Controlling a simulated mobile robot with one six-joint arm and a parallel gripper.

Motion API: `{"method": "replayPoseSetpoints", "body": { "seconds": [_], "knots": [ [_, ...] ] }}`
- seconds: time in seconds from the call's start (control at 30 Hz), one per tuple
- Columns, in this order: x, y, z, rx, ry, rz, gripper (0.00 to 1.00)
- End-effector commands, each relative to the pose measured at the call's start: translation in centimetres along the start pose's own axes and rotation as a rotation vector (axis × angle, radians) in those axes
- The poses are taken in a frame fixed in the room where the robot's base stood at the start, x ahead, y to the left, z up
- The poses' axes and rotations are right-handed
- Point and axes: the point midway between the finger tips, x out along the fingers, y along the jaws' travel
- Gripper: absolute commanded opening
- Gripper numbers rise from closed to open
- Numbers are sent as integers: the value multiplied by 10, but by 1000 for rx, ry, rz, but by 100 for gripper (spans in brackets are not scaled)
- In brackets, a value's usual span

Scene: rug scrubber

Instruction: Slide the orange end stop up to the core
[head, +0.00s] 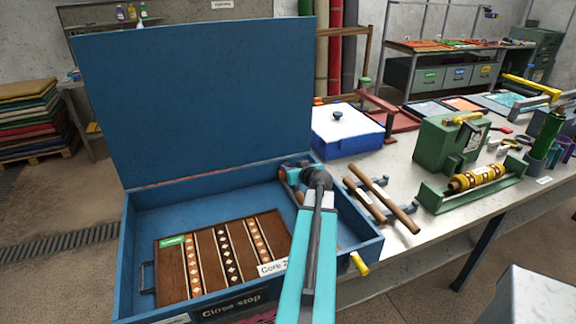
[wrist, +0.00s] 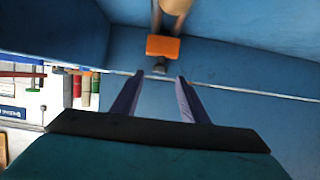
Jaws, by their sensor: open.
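The orange end stop (wrist: 163,46) is a small block inside the blue box, just beyond my fingertips in the wrist view. A tan round piece, apparently the core (wrist: 176,6), is cut off by the top edge just above it; I cannot tell whether they touch. A small dark knob shows on the near side of the stop. My gripper (wrist: 160,77) is open, with nothing between its fingers.
The box's raised lid (head: 200,100) stands behind my arm. Wooden-handled tools (head: 390,200), a green machine (head: 445,140) and a blue-and-white case (head: 345,135) crowd the table to the right.

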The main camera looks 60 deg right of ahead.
Motion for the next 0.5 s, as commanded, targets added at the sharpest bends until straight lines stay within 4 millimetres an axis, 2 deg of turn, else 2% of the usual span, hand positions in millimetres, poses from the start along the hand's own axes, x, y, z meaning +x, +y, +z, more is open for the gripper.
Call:
{"method": "replayPoseSetpoints", "body": {
  "seconds": [0.2, 0.5],
  "knots": [
    [22, 1, -1, -1, -2, -1, 40],
    [40, 1, 0, 0, 0, 1, 40]
  ]
}}
